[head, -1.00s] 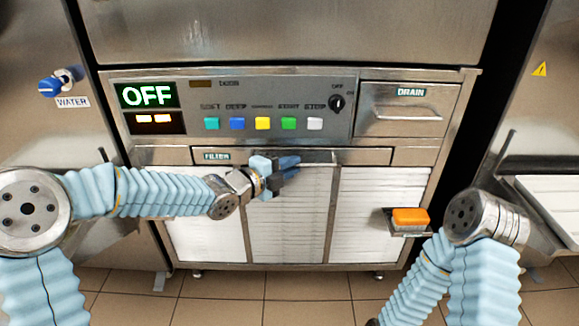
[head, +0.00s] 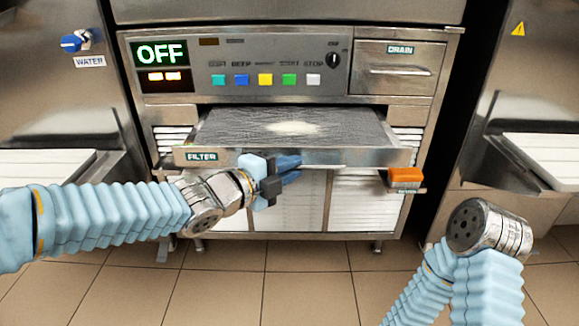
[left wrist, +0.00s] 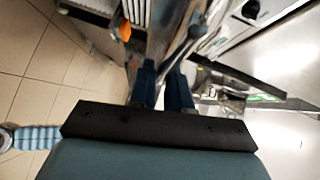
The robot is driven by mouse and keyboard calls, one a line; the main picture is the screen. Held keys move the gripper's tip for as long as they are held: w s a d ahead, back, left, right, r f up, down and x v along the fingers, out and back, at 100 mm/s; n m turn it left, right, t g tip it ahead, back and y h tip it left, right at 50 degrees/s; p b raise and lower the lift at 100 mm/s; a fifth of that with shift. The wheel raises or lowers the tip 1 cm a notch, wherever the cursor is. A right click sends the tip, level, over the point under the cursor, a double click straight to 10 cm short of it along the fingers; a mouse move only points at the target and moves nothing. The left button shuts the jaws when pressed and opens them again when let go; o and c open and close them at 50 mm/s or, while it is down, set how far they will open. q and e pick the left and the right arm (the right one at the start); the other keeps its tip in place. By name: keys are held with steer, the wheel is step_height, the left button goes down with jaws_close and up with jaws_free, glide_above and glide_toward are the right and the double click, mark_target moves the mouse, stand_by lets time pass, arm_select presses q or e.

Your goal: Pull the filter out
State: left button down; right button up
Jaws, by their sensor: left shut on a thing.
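The filter drawer (head: 310,157) stands well out from the machine's front, with its grey mesh filter surface (head: 290,128) showing on top. Its front carries a green FILTER label (head: 201,156) at the left. My left gripper (head: 288,165) is at the middle of the drawer's front, its blue fingers shut on the drawer's handle, which they largely hide. In the left wrist view the two blue fingers (left wrist: 163,88) close around a metal bar. My right arm shows at the lower right of the head view, but its gripper is out of view.
An orange sponge-like block (head: 405,176) sits on a small holder right of the drawer. The control panel (head: 240,68) reads OFF above the drawer. A DRAIN drawer (head: 397,68) is shut at the upper right. Tiled floor in front is clear.

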arm_select(q)
steer(key=shift+s, duration=1.2)
steer(key=c, duration=1.2)
jaws_free()
steer(key=shift+o, duration=0.2)
steer(key=p+v, duration=0.4)
steer(key=v, duration=0.9)
steer(key=shift+s+a, duration=0.25)
steer(key=shift+s, duration=0.05)
